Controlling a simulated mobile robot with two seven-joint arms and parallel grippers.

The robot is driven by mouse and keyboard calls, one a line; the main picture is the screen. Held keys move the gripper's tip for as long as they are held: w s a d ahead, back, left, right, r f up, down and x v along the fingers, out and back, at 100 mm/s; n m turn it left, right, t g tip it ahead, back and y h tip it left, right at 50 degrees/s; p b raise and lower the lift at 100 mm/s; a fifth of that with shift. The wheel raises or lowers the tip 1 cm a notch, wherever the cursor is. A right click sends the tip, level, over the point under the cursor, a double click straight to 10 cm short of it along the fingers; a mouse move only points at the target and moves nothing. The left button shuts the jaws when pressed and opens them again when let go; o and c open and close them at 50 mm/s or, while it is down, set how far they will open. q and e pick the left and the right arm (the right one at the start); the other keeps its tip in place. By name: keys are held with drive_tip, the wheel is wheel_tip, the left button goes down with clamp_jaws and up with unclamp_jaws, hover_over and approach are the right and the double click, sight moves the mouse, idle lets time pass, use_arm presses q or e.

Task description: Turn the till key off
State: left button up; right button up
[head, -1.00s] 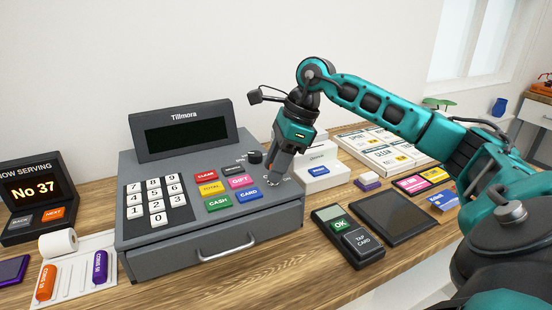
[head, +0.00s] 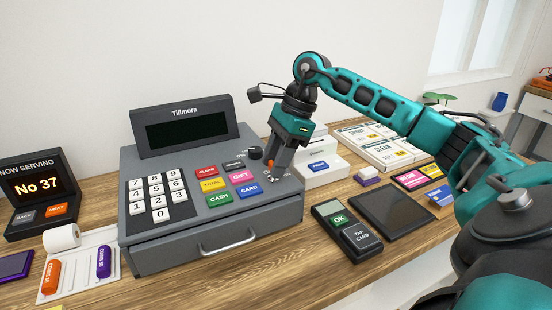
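The grey till (head: 163,250) stands on the wooden counter, its dark display (head: 187,132) blank. A small silver lock (head: 273,178) shows at the right of its top. A small orange piece (head: 271,162), seemingly the head of the till key, shows just above the lock. My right gripper (head: 276,165) points down over it from the right. Its grey fingers look parted, with the orange piece between or just beside them; contact cannot be seen. The fingers hide part of the key and the label near it. My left gripper is not in view.
A black knob (head: 255,153) and coloured buttons lie left of the gripper. A white box (head: 320,168) stands close on its right. A card terminal (head: 347,231) and dark tablet (head: 393,214) lie in front right. Bare counter (head: 290,270) shows before the till.

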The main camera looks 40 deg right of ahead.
drive_tip(key=o, duration=0.4)
drive_tip(key=shift+r, duration=0.1)
drive_tip(key=p+v, duration=0.1)
drive_tip(key=v, duration=1.1)
drive_tip(key=shift+s+d+r, duration=0.15)
drive_tip(key=shift+r, duration=0.2)
